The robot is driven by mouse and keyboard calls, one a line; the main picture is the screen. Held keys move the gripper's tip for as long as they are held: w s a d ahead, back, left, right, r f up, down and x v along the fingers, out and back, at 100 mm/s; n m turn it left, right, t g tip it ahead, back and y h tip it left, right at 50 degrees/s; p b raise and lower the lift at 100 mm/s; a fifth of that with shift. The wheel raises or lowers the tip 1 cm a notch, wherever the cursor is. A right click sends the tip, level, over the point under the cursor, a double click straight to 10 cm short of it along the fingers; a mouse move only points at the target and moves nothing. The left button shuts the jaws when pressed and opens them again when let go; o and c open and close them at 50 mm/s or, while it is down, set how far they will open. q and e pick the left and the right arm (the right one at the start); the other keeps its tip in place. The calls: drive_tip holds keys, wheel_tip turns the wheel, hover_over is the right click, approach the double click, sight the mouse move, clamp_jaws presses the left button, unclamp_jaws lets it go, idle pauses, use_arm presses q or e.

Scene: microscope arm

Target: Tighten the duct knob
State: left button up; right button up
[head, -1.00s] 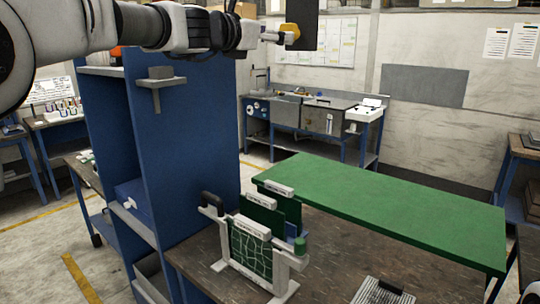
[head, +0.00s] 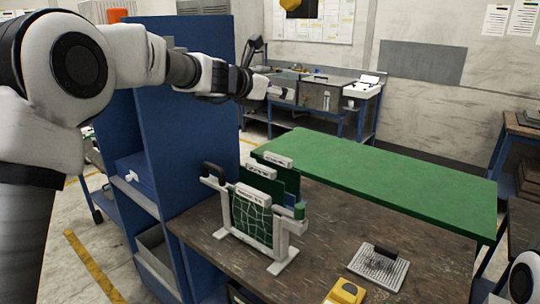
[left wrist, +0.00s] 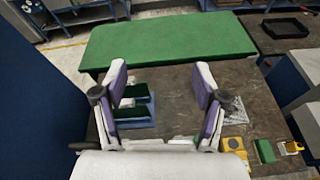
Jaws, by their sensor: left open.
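A yellow knob (head: 290,4) shows at the top edge of the head view, against a dark hanging part (head: 305,11), probably the duct; most of both is cut off. My left gripper (head: 284,93) is well below the knob in the picture, past the blue cabinet and apart from the knob. In the left wrist view the left gripper (left wrist: 160,70) is open, with nothing between its fingers; it points down over the bench. The knob does not show in that view. My right gripper is not in view.
A rack with green boards (head: 252,218) stands on the brown bench (head: 325,235), beside a grey grid plate (head: 379,267) and a yellow item (head: 345,292). A tall blue cabinet (head: 195,150) stands left. A green-topped table (head: 390,180) lies behind, its top clear.

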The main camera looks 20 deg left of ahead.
use_arm(q)
wheel_tip(320, 180, down, 18)
drive_tip(key=g+y+b, duration=0.1)
drive_tip(key=g, duration=0.2)
drive_tip(key=shift+s+a, duration=0.2)
drive_tip(key=shift+a, duration=0.25)
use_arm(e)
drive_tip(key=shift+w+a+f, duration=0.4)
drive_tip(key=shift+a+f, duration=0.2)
use_arm(q)
drive_tip(key=shift+w, duration=0.1)
